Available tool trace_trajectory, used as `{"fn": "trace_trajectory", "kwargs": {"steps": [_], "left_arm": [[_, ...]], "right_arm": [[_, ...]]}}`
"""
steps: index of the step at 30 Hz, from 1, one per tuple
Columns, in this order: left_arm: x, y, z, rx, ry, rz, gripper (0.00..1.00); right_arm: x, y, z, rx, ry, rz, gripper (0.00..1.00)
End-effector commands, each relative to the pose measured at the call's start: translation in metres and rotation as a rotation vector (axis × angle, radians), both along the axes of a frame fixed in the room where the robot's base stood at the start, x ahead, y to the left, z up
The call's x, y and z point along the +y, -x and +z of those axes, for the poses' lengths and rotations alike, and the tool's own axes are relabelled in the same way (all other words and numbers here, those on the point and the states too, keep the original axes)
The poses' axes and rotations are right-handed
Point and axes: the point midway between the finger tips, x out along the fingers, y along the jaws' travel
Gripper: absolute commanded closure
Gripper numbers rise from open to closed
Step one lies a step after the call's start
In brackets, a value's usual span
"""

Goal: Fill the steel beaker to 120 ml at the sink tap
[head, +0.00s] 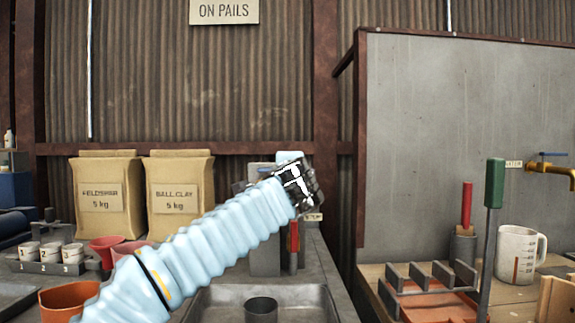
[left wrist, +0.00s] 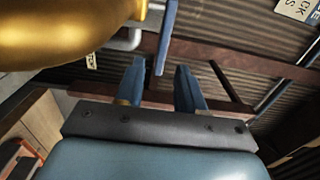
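A dark grey metal cup, which looks like the steel beaker (head: 261,311), stands in the sink basin (head: 318,295) at the bottom of the head view; its lower part is cut off and any water level cannot be seen. My left gripper (head: 308,182) is above and behind the basin, its fingers hard to make out. In the left wrist view its two blue fingers (left wrist: 160,66) are apart. A blue lever (left wrist: 163,35) shows between and beyond them, with a visible gap. A large brass-coloured curved surface (left wrist: 60,30) is close at upper left. My right gripper is out of view.
At right, a brass tap (head: 548,168) projects from a grey panel (head: 440,130); a white graduated jug (head: 516,262), green-handled tool (head: 494,185) and rack (head: 430,277) stand below. Sacks (head: 105,195), small white cups (head: 51,250) and terracotta pots (head: 70,296) are at left.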

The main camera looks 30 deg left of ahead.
Motion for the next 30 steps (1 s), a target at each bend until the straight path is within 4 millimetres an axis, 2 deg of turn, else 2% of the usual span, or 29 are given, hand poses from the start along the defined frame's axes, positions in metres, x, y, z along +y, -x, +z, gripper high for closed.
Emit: {"fn": "trace_trajectory", "kwargs": {"steps": [3, 9, 20, 27, 30], "left_arm": [[0.014, -0.021, 0.003, 0.003, -0.001, 0.003, 0.62], [0.026, -0.042, 0.001, 0.001, 0.001, 0.001, 0.62], [0.028, -0.046, 0.0, 0.0, 0.0, -0.001, 0.62], [0.028, -0.046, 0.0, 0.0, 0.0, 0.0, 0.98], [0.028, -0.046, 0.0, 0.001, 0.001, 0.0, 1.0]], "right_arm": [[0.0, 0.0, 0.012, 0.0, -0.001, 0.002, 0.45], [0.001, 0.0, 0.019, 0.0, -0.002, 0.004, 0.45], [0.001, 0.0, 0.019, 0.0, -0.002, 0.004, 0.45], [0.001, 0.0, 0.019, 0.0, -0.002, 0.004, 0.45], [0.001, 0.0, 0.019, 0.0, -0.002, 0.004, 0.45]]}}
